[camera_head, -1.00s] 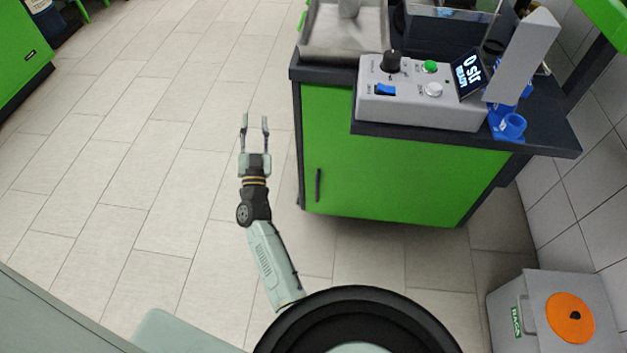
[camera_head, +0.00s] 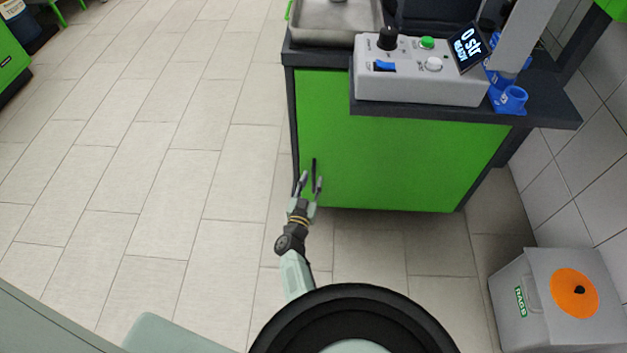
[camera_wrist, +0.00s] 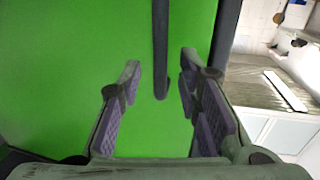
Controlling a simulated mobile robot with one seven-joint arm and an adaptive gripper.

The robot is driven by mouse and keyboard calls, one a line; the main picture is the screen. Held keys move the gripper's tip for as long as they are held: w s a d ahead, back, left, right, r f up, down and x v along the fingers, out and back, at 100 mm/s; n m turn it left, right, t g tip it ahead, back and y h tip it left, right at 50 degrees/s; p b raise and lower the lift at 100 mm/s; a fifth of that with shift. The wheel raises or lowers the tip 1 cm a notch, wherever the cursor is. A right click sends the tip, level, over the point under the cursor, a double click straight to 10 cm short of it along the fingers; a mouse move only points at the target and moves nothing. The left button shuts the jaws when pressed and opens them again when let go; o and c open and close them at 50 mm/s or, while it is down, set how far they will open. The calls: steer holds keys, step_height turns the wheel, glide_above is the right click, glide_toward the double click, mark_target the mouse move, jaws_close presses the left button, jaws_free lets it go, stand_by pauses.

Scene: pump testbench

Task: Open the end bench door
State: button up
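The end bench door (camera_head: 400,165) is a flat green panel on the near end of the dark-topped bench, and it looks shut. Its black vertical bar handle (camera_head: 314,172) is near the door's left edge in the head view. My gripper (camera_head: 309,182) is at the lower part of the handle, with its fingers spread. In the wrist view my gripper (camera_wrist: 160,80) is open, and the lower end of the handle (camera_wrist: 161,60) shows between the two fingertips. Neither finger visibly touches the handle. The green door face (camera_wrist: 60,70) fills most of the wrist view.
A grey control box (camera_head: 420,80) with buttons and a display sits on the bench top, which overhangs the door. A grey RAGS bin (camera_head: 540,300) with an orange disc stands at the lower right by the tiled wall. The floor to the left is clear.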

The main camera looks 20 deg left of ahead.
steer(key=shift+w+a+b, duration=0.15)
steer(key=shift+w+b, duration=0.3)
steer(key=shift+w, duration=0.95)
steer(key=shift+c, duration=0.2)
jaws_close()
